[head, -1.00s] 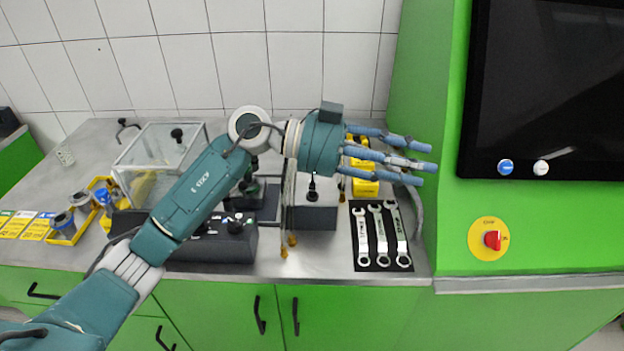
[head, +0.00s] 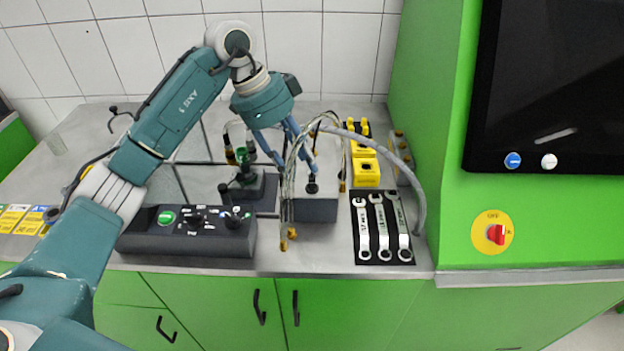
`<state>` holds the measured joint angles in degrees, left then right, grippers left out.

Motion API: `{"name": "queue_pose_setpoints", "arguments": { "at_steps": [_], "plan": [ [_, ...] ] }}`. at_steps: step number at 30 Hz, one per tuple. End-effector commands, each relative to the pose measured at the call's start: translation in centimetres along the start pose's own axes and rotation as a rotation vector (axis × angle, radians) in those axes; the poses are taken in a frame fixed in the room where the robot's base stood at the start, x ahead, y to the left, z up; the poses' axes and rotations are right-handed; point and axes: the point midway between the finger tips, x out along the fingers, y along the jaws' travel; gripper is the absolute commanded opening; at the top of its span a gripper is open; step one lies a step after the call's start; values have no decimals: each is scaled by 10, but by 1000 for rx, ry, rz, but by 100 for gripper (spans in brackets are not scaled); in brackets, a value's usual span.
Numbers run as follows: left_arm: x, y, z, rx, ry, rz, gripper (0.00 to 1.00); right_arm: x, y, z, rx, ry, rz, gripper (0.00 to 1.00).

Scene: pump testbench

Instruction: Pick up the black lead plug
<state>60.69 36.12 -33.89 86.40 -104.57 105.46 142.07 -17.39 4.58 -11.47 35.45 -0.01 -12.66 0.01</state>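A small black upright piece (head: 312,186), which looks like the black lead plug, stands on top of a dark grey box (head: 315,210) near the middle of the bench. My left gripper (head: 296,166) points down over this box with its blue fingers spread apart. One finger is just above and behind the black piece; I cannot tell whether it touches. Nothing shows between the fingers. Thin leads (head: 287,205) hang in front of the box and partly hide the fingers. My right gripper is not in view.
A black control box (head: 187,243) with knobs stands left of the grey box. Wrenches (head: 381,230) lie on a black mat at the right. Yellow blocks (head: 366,172) stand behind them, beside a grey hose (head: 417,190). A green cabinet wall bounds the right side.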

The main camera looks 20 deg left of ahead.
Motion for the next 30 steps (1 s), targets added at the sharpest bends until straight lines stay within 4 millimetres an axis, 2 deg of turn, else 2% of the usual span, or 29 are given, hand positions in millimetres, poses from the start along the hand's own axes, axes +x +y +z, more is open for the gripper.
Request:
{"name": "queue_pose_setpoints", "arguments": {
  "at_steps": [5,9,18,24,30],
  "plan": [
    [24,-2,-8,-1,1,7,39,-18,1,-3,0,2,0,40],
    [43,-2,-7,0,1,4,39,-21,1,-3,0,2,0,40],
    [49,-3,-6,1,1,2,39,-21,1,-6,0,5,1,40],
    [48,-3,-6,2,2,1,0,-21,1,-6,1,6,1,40],
    [48,-3,-7,2,3,0,1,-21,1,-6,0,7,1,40]
  ]
}}
